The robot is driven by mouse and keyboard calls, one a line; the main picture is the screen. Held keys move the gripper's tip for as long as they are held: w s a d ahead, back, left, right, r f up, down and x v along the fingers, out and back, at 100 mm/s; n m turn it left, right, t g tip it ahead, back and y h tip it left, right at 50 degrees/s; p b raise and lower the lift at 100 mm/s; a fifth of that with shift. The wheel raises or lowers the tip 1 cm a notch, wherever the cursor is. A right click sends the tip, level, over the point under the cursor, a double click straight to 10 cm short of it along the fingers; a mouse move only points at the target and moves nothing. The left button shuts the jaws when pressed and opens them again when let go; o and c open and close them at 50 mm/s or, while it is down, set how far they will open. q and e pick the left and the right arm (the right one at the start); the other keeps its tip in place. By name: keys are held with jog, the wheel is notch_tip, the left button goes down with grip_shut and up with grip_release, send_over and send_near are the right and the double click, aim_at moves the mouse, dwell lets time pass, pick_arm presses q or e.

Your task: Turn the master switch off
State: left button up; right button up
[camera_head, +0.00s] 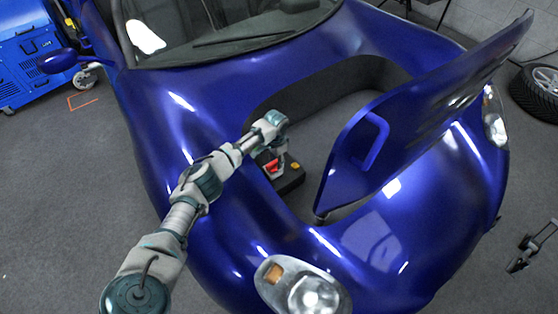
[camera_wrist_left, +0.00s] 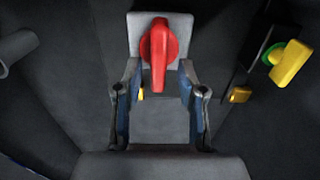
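The master switch (camera_wrist_left: 158,50) has a red knob on a grey plate and shows ahead of my left gripper in the left wrist view. The knob points down in that picture, and its lower end lies between the two fingertips in the picture. My left gripper (camera_wrist_left: 159,80) is open, with a gap seen on each side of the knob; I cannot tell whether anything touches. In the head view my left arm reaches into the car's open front compartment, and the red knob (camera_head: 272,167) shows small beside the gripper. My right gripper is not clearly seen.
A yellow knob on a green base (camera_wrist_left: 290,63) stands close on the right in the wrist view. The open blue lid (camera_head: 350,165) stands on the compartment's right side. The blue car body (camera_head: 225,240) surrounds the opening. The dark compartment floor (camera_head: 315,130) looks mostly clear.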

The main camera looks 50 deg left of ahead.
pick_arm(q)
grip_shut()
jog(key=shift+r, duration=0.1)
